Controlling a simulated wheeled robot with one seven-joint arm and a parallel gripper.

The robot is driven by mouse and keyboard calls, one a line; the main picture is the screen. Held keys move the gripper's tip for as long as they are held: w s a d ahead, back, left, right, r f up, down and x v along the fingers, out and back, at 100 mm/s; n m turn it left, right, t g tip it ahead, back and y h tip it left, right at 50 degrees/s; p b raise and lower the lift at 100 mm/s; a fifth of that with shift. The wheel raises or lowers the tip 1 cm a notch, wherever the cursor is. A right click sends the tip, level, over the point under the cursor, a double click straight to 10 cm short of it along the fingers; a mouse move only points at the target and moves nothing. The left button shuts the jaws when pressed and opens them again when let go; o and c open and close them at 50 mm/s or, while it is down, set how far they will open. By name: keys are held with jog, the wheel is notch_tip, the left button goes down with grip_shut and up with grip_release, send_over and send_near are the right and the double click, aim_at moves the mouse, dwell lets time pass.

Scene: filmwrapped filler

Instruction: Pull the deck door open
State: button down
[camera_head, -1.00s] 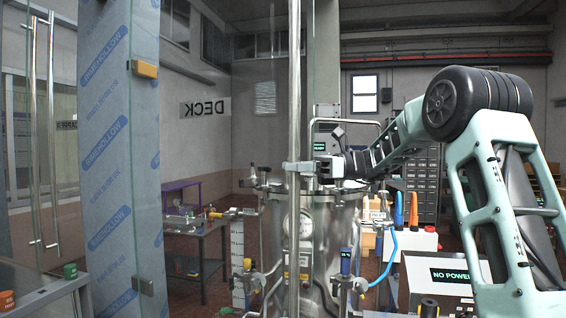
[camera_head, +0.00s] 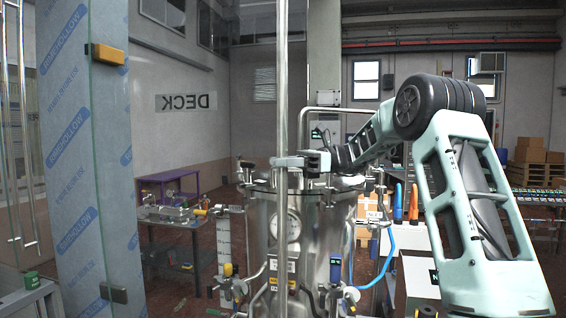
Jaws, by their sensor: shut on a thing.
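The deck door is a clear glass panel (camera_head: 225,130) with a mirrored DECK label (camera_head: 186,102) on it. Its long vertical steel bar handle (camera_head: 283,80) stands near the middle of the head view. My gripper (camera_head: 284,162) reaches in from the right and is shut on this bar at mid-height. The fingertips are partly hidden around the bar. The door's hinge side is at the left, with a yellow-covered upper hinge (camera_head: 108,54) and a bare lower hinge (camera_head: 113,295). The glass edges are faint, so how far it stands open is hard to tell.
A film-wrapped panel (camera_head: 80,200) stands left of the hinges, with another long handle (camera_head: 22,120) at the far left. A steel vessel (camera_head: 335,225) with gauges and hoses stands behind the bar. A purple table (camera_head: 165,178) is farther back.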

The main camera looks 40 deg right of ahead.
jog(key=shift+a, duration=0.1)
jog(key=c, duration=1.2)
grip_release()
jog(key=b+v, duration=0.4)
jog(key=v, duration=1.3)
jog(key=shift+d, duration=0.25)
